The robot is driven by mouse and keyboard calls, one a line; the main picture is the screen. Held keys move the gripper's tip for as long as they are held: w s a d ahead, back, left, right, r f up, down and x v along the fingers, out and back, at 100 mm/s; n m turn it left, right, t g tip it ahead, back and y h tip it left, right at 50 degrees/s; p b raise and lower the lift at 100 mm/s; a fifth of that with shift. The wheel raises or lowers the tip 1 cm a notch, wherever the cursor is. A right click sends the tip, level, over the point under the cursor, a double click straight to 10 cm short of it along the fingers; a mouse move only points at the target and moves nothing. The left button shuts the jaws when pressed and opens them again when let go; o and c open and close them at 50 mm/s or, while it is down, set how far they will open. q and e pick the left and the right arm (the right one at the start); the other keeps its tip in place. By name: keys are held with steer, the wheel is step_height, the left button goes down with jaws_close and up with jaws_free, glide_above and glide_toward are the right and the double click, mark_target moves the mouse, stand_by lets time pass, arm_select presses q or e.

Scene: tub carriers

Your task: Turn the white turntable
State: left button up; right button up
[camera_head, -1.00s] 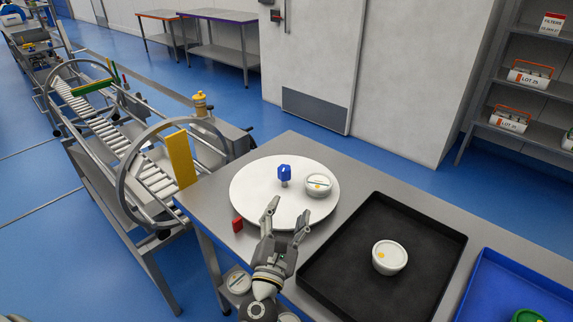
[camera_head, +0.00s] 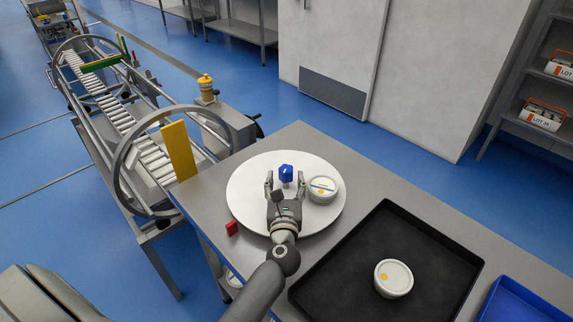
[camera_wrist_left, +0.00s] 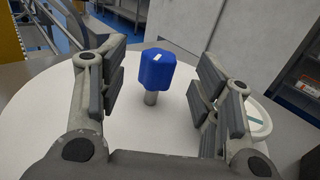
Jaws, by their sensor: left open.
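The white turntable (camera_head: 246,205) is a round disc on the grey table. A blue knob (camera_head: 286,172) on a short metal post stands up from it; the knob also shows in the left wrist view (camera_wrist_left: 157,70). A white lidded tub (camera_head: 323,189) sits on the disc just right of the knob. My left gripper (camera_head: 285,181) is open over the turntable, its fingers on either side of the knob. In the left wrist view the open fingers (camera_wrist_left: 155,88) show gaps to the knob on both sides. My right gripper is not in view.
A black tray (camera_head: 335,285) with a white tub (camera_head: 394,278) in it lies to the right, with a blue tray (camera_head: 520,305) beyond. A small red block (camera_head: 232,228) is at the table's left edge. A roller conveyor with round frames (camera_head: 135,140) stands left.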

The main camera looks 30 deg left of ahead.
mark_target(286, 168)
arm_select(q)
steer(key=x, duration=0.3)
steer(key=shift+w+a, duration=0.1)
steer(key=shift+w, duration=0.2)
steer(key=x, duration=0.2)
steer(key=shift+w+a, duration=0.1)
steer(key=shift+w, duration=0.2)
steer(key=shift+f, duration=0.1)
steer(key=c, duration=1.1)
steer(key=shift+p, duration=0.3)
jaws_close()
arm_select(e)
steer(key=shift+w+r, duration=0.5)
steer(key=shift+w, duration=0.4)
